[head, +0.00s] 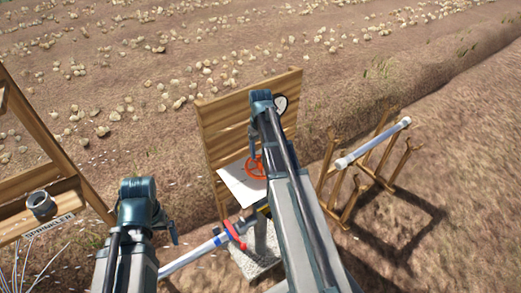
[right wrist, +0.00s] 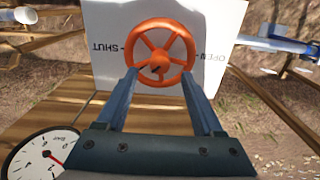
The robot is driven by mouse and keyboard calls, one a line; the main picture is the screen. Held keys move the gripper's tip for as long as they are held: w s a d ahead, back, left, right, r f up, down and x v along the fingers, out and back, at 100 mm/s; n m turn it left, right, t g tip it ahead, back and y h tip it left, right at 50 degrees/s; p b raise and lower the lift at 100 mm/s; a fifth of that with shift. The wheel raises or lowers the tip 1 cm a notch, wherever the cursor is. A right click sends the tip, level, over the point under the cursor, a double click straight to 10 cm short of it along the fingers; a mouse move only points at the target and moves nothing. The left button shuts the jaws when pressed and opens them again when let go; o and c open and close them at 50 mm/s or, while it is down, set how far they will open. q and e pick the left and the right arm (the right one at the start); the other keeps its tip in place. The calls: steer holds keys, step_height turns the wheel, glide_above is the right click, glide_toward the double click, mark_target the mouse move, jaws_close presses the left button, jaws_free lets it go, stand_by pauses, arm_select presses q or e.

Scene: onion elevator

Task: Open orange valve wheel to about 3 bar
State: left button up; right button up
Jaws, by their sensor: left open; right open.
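The orange valve wheel (head: 255,169) stands in front of a white panel (head: 237,187) below a wooden board. In the right wrist view the wheel (right wrist: 145,31) has spokes, and the panel (right wrist: 101,22) reads SHUT and OPEN upside down. My right gripper (right wrist: 159,74) is open, its two fingertips beside the wheel's lower rim in that view; contact cannot be told. A round pressure gauge (right wrist: 38,150) with a red needle shows partly, and its reading is unclear. It also shows in the head view (head: 281,103), partly hidden by my arm. My left gripper (head: 172,236) is open, away from the wheel.
A pipe (head: 188,259) with a red fitting (head: 235,233) runs below the wheel. A wooden rack holding a pale tube (head: 373,144) stands right. A wooden frame with a metal cup (head: 41,205) and SPRINKLER label stands left. Soil lies behind.

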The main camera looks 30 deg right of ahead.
mark_target(261, 159)
step_height(261, 159, up, 8)
steer(key=p, duration=0.6)
steer(key=shift+p, duration=0.3)
steer(key=shift+f, duration=0.35)
step_height(261, 159, down, 13)
steer(key=b, duration=1.3)
steer(key=shift+b, duration=0.3)
steer(key=shift+r, duration=0.1)
